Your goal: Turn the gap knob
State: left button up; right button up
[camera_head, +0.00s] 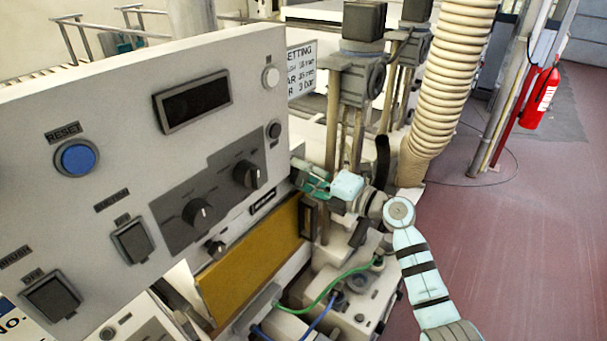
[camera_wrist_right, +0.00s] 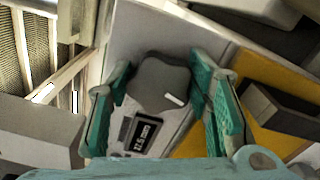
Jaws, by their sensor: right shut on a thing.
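My right gripper (camera_head: 306,178) reaches in from the right to the right-hand edge of the grey control panel (camera_head: 110,95). In the right wrist view, its green fingers (camera_wrist_right: 162,98) are shut on a dark grey knob (camera_wrist_right: 160,84) with rounded corners, one finger on each side. A short white mark shows on the knob's face. A small dark label (camera_wrist_right: 143,135) with light characters sits beside the knob; I cannot read it surely. In the head view the gripped knob is hidden behind the panel's edge and the gripper. My left gripper is not in view.
A yellow plate (camera_head: 250,262) and cables lie below. A ribbed hose (camera_head: 455,75) rises behind my arm.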

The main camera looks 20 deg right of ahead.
jog(key=shift+f+m, duration=0.15)
jog(key=shift+m, duration=1.05)
jog(key=o, duration=1.2)
jog(key=shift+c, duration=0.2)
jog(key=shift+d, duration=0.1)
jog(key=shift+s+d, duration=0.1)
jog(key=shift+s, duration=0.05)
jog(key=v, duration=1.2)
